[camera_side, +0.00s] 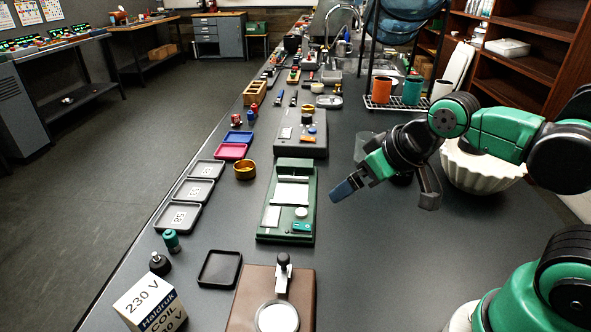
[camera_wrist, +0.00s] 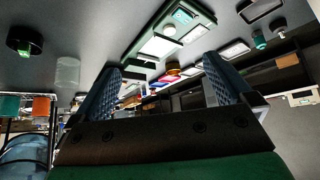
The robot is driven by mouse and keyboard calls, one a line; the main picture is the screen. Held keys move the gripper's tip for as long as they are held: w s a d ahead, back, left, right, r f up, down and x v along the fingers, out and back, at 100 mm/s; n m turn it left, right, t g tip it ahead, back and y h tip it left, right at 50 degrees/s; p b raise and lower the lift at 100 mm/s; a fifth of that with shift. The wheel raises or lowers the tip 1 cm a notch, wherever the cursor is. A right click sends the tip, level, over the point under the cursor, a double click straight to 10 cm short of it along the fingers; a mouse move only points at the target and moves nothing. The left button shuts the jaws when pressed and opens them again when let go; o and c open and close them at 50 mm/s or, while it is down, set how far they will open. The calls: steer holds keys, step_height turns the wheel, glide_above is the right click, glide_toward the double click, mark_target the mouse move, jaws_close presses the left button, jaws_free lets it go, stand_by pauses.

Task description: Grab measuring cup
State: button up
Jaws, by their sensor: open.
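A clear, see-through cup, which looks like the measuring cup (camera_side: 363,147), stands on the dark bench just behind my gripper, partly hidden by it in the side view. It also shows in the wrist view as a pale clear cylinder (camera_wrist: 67,72), left of the fingers. My gripper (camera_side: 386,196) is open and empty above the bench, with its blue-padded fingers spread wide. In the wrist view the fingers (camera_wrist: 163,88) frame the bench and no object lies between them. The cup is apart from both fingers.
A green device (camera_side: 288,200) lies left of my gripper. A white fluted bowl (camera_side: 482,170) stands to the right beneath my arm. A rack with orange and green cups (camera_side: 412,90) stands behind. The bench front right of the brown board (camera_side: 245,300) is clear.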

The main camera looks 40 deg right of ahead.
step_height(320, 180, up, 5)
steer(key=w+d+r+m+y, duration=0.2)
steer(key=w+d+m, duration=0.75)
steer(key=m, duration=0.65)
steer(key=w+d+f+m+t, duration=0.25)
steer(key=d+m+t, duration=0.35)
steer(key=d+m, duration=1.25)
steer(key=shift+n+y, duration=0.3)
steer(key=shift+n, duration=0.05)
steer(key=f, duration=0.9)
steer(key=w+f, duration=0.1)
steer(key=f, duration=0.4)
steer(key=x, duration=0.5)
steer(key=shift+w+a+f, duration=0.15)
steer(key=shift+w, duration=0.15)
